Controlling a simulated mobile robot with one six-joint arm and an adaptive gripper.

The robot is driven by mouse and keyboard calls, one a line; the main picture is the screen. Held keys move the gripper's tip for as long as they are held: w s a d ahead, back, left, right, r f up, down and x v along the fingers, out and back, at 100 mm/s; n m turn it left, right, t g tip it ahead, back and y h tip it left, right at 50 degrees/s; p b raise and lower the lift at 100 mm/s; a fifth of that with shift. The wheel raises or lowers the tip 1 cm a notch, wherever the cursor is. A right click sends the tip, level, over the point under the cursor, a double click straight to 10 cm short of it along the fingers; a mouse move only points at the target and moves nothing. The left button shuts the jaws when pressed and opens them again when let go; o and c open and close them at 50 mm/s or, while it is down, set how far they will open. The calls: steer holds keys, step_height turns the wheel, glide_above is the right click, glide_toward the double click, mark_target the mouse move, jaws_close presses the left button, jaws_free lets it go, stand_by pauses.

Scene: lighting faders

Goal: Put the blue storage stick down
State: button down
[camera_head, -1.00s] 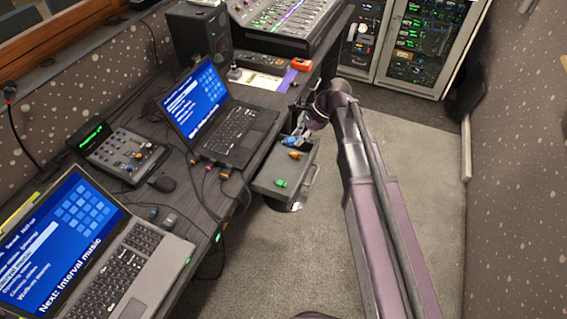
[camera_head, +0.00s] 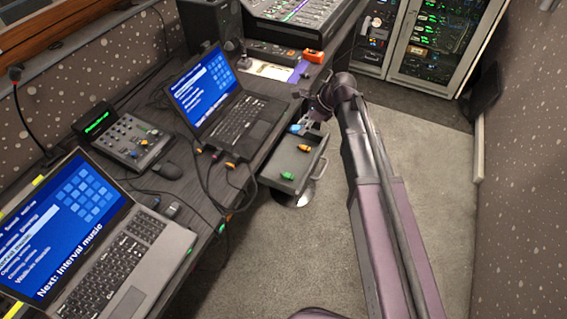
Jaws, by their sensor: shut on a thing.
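The blue storage stick (camera_head: 296,129) is at the far end of the open grey drawer (camera_head: 316,172), under the desk edge. My gripper (camera_head: 303,125) is at the blue stick and shut on it. The fingertips are small and partly hidden by my wrist. I cannot tell whether the stick touches the drawer floor or is a little above it.
An orange stick (camera_head: 304,148) and a green stick (camera_head: 287,176) lie in the drawer. A black laptop (camera_head: 235,122) and a mixing desk (camera_head: 300,14) stand on the desk. Cables (camera_head: 207,180) hang over the desk edge near the drawer. The carpet right of my arm is clear.

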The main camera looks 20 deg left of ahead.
steer(key=w+a+f+m+t+b, duration=0.3)
steer(key=w+a+f+m+b, duration=0.2)
steer(key=w+a+f+b, duration=0.1)
steer(key=shift+w+a+f+y+b, duration=0.3)
steer(key=shift+f, duration=0.45)
steer(key=b, duration=1.4)
glide_above(285, 159)
steer(key=d, duration=0.2)
step_height(285, 159, down, 14)
steer(key=shift+s+f, duration=0.1)
steer(key=shift+f+b, duration=1.9)
steer(key=shift+b, duration=0.15)
steer(key=shift+f+b, duration=0.35)
steer(key=shift+f, duration=0.05)
steer(key=shift+c, duration=2)
jaws_free()
steer(key=shift+r, duration=0.1)
